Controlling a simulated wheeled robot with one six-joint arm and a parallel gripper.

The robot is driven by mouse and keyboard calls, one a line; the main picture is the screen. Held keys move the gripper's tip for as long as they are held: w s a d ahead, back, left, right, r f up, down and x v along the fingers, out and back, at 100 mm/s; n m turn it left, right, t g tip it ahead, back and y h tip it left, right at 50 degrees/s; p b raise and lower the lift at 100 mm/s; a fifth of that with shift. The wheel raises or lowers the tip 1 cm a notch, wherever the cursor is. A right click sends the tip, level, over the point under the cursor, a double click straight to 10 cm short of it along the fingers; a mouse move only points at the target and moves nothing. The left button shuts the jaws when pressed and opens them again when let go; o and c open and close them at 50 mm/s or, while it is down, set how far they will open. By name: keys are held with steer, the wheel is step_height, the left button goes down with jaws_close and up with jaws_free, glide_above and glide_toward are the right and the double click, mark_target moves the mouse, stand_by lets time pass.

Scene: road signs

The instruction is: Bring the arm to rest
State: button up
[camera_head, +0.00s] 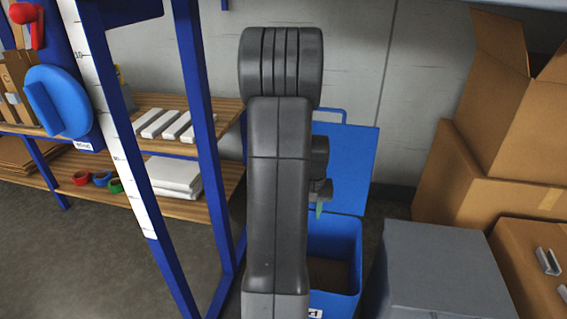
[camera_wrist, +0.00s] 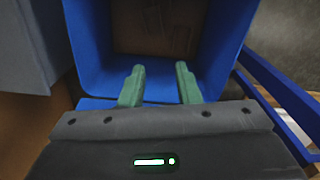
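My gripper (camera_wrist: 160,85) shows in the wrist view with its two green fingertips apart and nothing between them. It is above the open blue bin (camera_wrist: 85,45), whose inside is brown and dim. In the head view my grey arm stands upright in the middle and hides part of the scene. One green fingertip of my gripper (camera_head: 319,209) just shows beside the arm, over the blue bin (camera_head: 347,260). The bin's blue lid (camera_head: 350,165) stands raised behind it.
A blue-framed shelf (camera_head: 205,208) with white blocks (camera_head: 175,124) and tape rolls (camera_head: 98,178) stands on the left. A grey box (camera_head: 440,270) is right of the bin. Cardboard boxes (camera_head: 480,200) are stacked farther right. A wall is behind.

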step_height(320, 180, down, 8)
steer(key=shift+f+b, duration=0.25)
steer(key=shift+b, duration=0.2)
stand_by(0.3)
